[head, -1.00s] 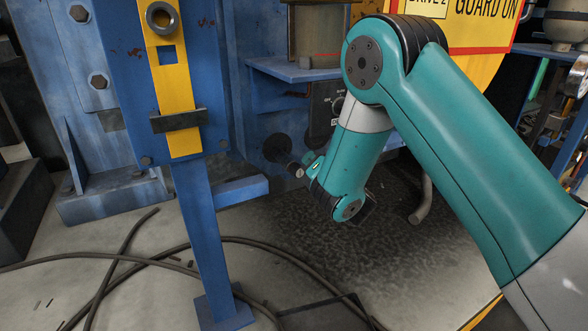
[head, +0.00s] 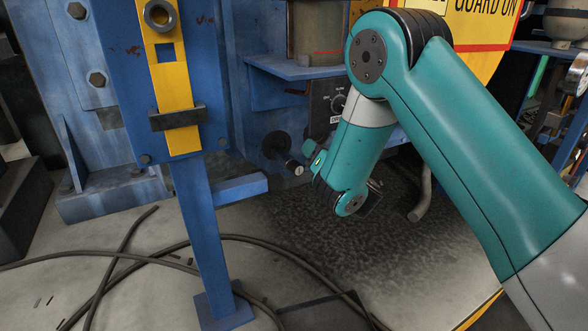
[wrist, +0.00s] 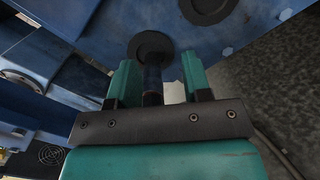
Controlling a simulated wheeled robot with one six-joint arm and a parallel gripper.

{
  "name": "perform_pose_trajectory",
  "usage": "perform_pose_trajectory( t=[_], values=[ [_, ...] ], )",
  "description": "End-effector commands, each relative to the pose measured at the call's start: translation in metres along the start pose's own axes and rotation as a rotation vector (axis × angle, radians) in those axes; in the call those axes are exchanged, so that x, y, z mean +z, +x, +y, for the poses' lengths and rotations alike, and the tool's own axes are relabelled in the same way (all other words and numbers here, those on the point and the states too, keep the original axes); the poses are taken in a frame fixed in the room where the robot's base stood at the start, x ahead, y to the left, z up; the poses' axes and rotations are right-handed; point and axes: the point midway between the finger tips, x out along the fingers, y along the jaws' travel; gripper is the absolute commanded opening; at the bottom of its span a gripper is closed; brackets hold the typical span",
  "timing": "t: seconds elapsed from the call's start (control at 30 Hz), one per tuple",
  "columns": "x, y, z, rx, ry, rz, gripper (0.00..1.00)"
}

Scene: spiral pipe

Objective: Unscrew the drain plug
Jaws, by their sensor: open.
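The drain plug shows in the head view as a dark stub (head: 292,165) with a pale end, sticking out of a round black flange (head: 276,146) low on the blue machine. In the wrist view the dark stub (wrist: 152,80) runs from its round flange (wrist: 150,46) back between the two teal fingers of my gripper (wrist: 157,64). My gripper is open, with a finger on each side of the stub and visible gaps. The stub lies nearer the left finger. In the head view my gripper (head: 312,156) is beside the stub's end, partly hidden by my wrist.
A second round black cap (wrist: 207,8) is at the top of the wrist view. A blue post (head: 205,240) with a side bar stands left of the plug. Dark hoses (head: 150,255) lie on the floor. A bent grey pipe (head: 422,195) is right of my wrist.

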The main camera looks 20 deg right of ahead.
Motion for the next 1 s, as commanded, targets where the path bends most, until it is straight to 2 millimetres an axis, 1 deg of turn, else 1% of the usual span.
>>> perform_pose_trajectory(
  t=[0.07,0.1,0.13,0.17,0.6,1.0],
  values=[
    [-0.003,0.0,-0.002,-0.001,0.061,-0.005,0.45],
    [-0.056,-0.002,0.016,0.022,0.087,0.076,0.45],
    [-0.07,-0.003,0.022,0.029,0.107,0.092,0.45],
    [-0.075,-0.004,0.024,0.031,0.13,0.096,0.45],
    [-0.089,-0.006,0.025,0.014,0.457,0.1,0.45],
    [-0.102,-0.007,0.024,-0.004,0.721,0.101,0.45]
  ],
)
